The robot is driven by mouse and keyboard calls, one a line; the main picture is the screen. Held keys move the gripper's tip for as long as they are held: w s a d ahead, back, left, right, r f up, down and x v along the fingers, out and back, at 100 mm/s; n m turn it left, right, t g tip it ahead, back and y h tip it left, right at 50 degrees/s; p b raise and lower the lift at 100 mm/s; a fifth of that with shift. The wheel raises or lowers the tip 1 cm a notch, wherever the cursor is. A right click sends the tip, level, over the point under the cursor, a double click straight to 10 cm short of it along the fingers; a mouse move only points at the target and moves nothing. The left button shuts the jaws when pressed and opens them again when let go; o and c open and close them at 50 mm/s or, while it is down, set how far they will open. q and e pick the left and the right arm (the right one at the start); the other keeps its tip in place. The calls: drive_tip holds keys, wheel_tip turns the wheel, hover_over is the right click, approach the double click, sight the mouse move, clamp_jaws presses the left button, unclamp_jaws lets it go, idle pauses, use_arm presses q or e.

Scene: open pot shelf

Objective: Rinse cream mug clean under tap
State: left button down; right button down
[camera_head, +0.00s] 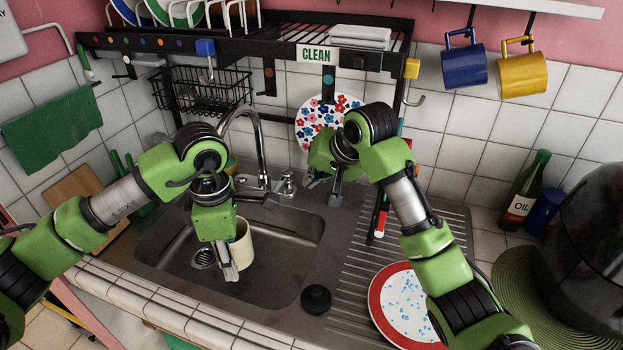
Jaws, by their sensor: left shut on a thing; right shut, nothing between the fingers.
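The cream mug (244,246) is down in the steel sink basin (290,245), partly hidden behind my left gripper. My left gripper (231,271) points down and is shut on the mug. The curved chrome tap (259,140) stands behind the basin; its spout end is hidden behind my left arm. I see no running water. The tap's small lever (288,184) is to the right of the tap's base. My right gripper (336,199) is shut and empty, pointing down to the right of the lever, apart from it.
A red-rimmed plate (380,298) with blue spots lies on the ribbed drainboard (352,262). A black stopper (316,299) sits on the sink's front rim. Blue (464,66) and yellow mugs (523,75) hang right; an oil bottle (526,190) stands below.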

use_arm(q)
drive_tip(key=s+r, duration=0.1)
drive_tip(key=s+d+r+p, duration=0.1)
drive_tip(key=s+r, duration=0.1)
drive_tip(key=s, duration=0.1)
drive_tip(key=shift+d+r, duration=0.35)
idle(1.1)
